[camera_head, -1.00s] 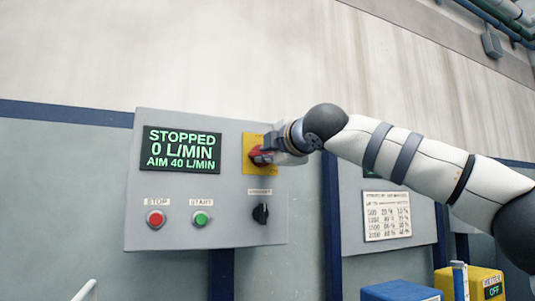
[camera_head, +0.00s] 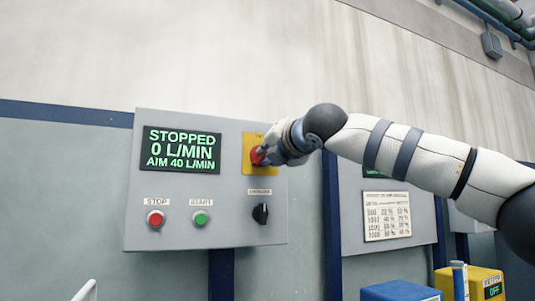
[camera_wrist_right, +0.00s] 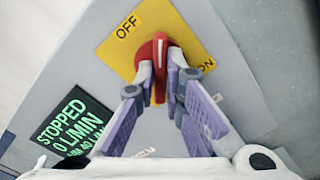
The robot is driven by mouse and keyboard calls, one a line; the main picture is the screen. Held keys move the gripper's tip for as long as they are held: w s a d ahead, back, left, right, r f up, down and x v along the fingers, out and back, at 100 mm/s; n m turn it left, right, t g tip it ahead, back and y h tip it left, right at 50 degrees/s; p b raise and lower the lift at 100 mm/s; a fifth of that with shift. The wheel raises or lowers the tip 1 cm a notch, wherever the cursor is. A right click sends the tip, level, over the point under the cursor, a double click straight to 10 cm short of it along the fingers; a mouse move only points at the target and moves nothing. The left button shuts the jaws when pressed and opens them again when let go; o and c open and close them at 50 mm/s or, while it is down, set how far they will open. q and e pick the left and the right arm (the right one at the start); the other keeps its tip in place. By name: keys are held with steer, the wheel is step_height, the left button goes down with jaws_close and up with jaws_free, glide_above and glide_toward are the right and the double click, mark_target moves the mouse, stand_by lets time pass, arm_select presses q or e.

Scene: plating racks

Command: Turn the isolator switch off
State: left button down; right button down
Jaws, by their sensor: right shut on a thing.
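The isolator switch (camera_head: 257,155) is a red knob with a raised handle on a yellow plate (camera_wrist_right: 190,25), at the upper right of the grey control panel. In the right wrist view the plate reads OFF at upper left and ON at right. The red handle (camera_wrist_right: 160,50) stands roughly upright in that view, its end between the two words. My right gripper (camera_wrist_right: 166,85) is shut on the handle, one finger on each side; the fingers cover part of the knob. It also shows in the head view (camera_head: 278,153). My left gripper is not in view.
The panel display (camera_head: 181,149) reads STOPPED, 0 L/MIN, AIM 40 L/MIN. Below are a red stop button (camera_head: 156,219), a green start button (camera_head: 201,218) and a black selector (camera_head: 260,214). A second panel with a chart (camera_head: 387,215) stands to the right, behind my arm.

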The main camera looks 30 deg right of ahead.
steer(key=n, duration=0.4)
steer(key=shift+n, duration=2.2)
steer(key=c, duration=1.7)
jaws_free()
steer(key=shift+s, duration=0.1)
steer(key=s, duration=1.1)
steer(key=shift+s+a, duration=0.35)
steer(key=shift+s, duration=0.05)
